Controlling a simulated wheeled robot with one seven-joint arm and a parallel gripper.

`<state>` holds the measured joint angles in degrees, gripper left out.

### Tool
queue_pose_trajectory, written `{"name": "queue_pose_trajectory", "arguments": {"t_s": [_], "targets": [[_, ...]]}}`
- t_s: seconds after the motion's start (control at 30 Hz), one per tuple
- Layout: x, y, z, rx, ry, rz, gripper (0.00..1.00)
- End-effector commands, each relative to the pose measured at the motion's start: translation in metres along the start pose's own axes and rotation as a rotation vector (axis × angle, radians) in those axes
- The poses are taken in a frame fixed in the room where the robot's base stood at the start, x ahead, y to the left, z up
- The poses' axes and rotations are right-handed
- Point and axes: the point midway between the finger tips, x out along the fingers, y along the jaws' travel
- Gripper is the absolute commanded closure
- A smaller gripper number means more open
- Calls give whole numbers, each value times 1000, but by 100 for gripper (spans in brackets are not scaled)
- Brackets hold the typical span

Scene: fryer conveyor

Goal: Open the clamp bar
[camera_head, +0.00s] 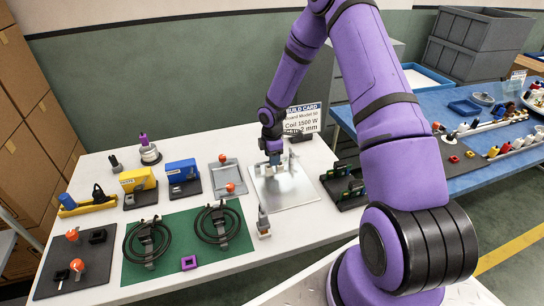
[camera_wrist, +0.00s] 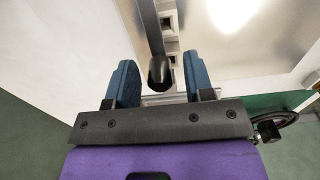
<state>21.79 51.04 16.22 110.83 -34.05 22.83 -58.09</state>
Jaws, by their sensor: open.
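The clamp bar (camera_wrist: 152,32) shows in the wrist view as a dark, narrow bar running up from a rounded black knob (camera_wrist: 160,72). The knob appears between the two blue fingers of my gripper (camera_wrist: 161,75), with a gap on each side. My gripper is open, and I cannot tell how far the knob lies from the fingertips in depth. In the head view my gripper (camera_head: 274,158) is over the back edge of a shiny metal plate fixture (camera_head: 290,187). The clamp bar is hard to make out there, partly hidden by the gripper.
A build card (camera_head: 302,118) stands behind the fixture. A grey tray (camera_head: 226,178) and a blue block (camera_head: 182,171) stand to its left, a black rack (camera_head: 345,187) to its right. A green mat (camera_head: 187,262) with coiled cables lies in front.

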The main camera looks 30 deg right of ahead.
Motion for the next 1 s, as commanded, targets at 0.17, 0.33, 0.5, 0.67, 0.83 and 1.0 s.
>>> {"name": "queue_pose_trajectory", "arguments": {"t_s": [0.17, 0.33, 0.5, 0.67, 0.83, 1.0], "targets": [[0, 0, 0, 0, 0, 0, 68], [0, 0, 0, 0, 0, 0, 100], [0, 0, 0, 0, -2, 0, 100], [-2, 0, -2, -1, -21, 0, 100], [-5, 0, -4, -3, -74, 0, 100], [-10, 0, -8, -6, -162, 1, 100]]}}
